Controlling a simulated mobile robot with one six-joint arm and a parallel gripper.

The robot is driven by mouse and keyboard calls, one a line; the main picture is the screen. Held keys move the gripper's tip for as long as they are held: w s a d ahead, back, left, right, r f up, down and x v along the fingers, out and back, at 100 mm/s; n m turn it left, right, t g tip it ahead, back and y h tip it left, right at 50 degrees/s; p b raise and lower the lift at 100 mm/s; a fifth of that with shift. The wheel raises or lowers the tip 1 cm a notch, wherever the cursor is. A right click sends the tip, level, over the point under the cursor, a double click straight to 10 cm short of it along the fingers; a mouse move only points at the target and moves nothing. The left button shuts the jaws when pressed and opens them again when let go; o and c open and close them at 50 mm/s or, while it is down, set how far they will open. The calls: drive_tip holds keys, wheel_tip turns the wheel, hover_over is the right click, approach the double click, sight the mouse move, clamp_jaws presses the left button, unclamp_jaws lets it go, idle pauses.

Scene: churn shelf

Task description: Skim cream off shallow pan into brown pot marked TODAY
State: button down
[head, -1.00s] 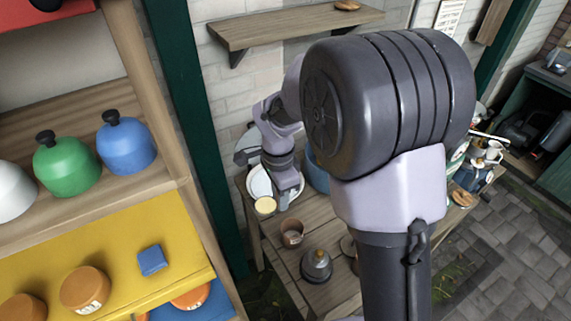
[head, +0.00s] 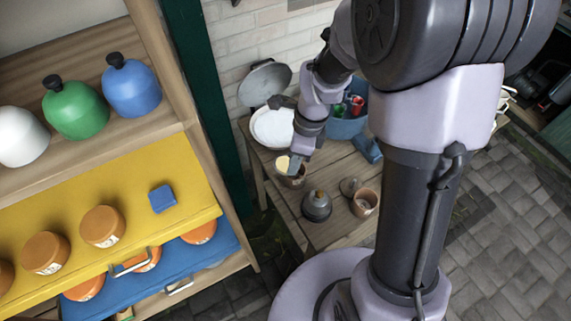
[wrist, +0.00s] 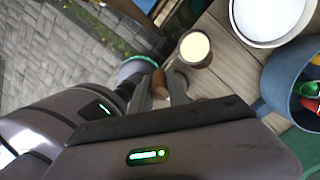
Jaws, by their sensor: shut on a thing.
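My gripper (head: 298,163) is shut on a wooden handle (wrist: 160,83), seen in the wrist view. A pale cream-coloured disc (head: 283,163) is beside my fingertips, at the mouth of a small brown pot (head: 292,181). The disc also shows in the wrist view (wrist: 195,47), covering most of the pot's mouth. I cannot tell whether it touches the pot. The link between handle and disc is hidden. The shallow pan (head: 272,128), white inside, is just behind my gripper and also shows in the wrist view (wrist: 271,18). No pot marking is readable.
A second brown pot (head: 365,203) and a dark domed vessel (head: 317,206) stand near the table's front. A blue tub (head: 346,127) with coloured items is right of the pan. A shelf with coloured jars (head: 75,110) and a yellow board (head: 120,262) is at left.

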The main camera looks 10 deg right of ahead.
drive_tip(key=w+d+f+g+y+p, duration=0.1)
drive_tip(key=d+f+y, duration=0.1)
drive_tip(key=d+y, duration=0.5)
drive_tip(key=shift+w+d+y, duration=0.2)
drive_tip(key=shift+d+y, duration=0.1)
drive_tip(key=shift+d, duration=0.8)
drive_tip(key=shift+r, duration=0.1)
idle(1.8)
drive_tip(key=s+a+r+h+p, duration=0.1)
drive_tip(key=a+r+h+p, duration=0.1)
drive_tip(key=a+h, duration=0.3)
drive_tip(key=a+r+t+h+p, duration=0.1)
drive_tip(key=a+r+h+p, duration=0.1)
drive_tip(key=a+h+p, duration=0.2)
drive_tip(key=a, duration=0.3)
drive_tip(key=shift+s+a+r+h, duration=0.2)
drive_tip(key=shift+s+r+h, duration=0.15)
drive_tip(key=shift+h, duration=0.05)
drive_tip(key=shift+d, duration=0.1)
idle(0.7)
